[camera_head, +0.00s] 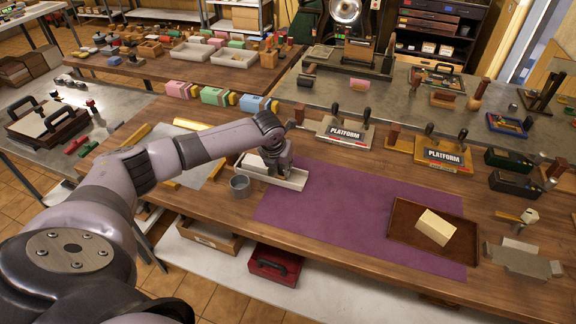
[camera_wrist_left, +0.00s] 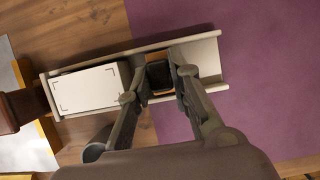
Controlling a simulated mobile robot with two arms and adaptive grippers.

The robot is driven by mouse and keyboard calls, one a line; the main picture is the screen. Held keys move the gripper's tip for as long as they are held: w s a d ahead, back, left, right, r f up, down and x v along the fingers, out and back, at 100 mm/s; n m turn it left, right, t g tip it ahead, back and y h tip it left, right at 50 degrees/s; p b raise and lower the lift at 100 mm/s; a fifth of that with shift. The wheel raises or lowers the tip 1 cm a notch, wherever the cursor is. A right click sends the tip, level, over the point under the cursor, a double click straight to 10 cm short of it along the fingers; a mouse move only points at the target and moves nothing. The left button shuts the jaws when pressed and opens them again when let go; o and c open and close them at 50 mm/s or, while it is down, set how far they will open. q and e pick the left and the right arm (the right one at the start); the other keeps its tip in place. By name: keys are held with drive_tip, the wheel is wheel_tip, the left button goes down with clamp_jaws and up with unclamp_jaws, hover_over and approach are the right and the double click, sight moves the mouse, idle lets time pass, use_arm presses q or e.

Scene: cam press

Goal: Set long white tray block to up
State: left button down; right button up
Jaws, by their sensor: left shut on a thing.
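The long white tray (camera_head: 293,184) lies on the wooden table at the left edge of the purple mat. It also shows in the left wrist view (camera_wrist_left: 208,57). A flat white block (camera_wrist_left: 88,88) with dark corner marks sits in one end of the tray; part of it shows in the head view (camera_head: 252,161). My left gripper (camera_head: 281,173) reaches down into the tray. In the left wrist view its fingers (camera_wrist_left: 158,85) stand on both sides of a small dark block (camera_wrist_left: 159,76) and are shut on it. My right gripper is not in view.
A grey metal cup (camera_head: 239,186) stands close beside the tray's near left side. The purple mat (camera_head: 340,205) is mostly bare. A brown tray (camera_head: 408,215) with a cream block (camera_head: 434,227) lies at its right. Two "PLATFORM" fixtures (camera_head: 345,131) stand behind.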

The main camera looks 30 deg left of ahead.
use_arm(q)
drive_tip(key=shift+s+a, duration=0.1)
drive_tip(key=shift+a, duration=0.55)
drive_tip(key=c, duration=1.4)
unclamp_jaws()
drive_tip(key=shift+d, duration=0.1)
drive_tip(key=shift+c, duration=0.2)
drive_tip(key=v, duration=1.2)
drive_tip(key=shift+s, duration=0.1)
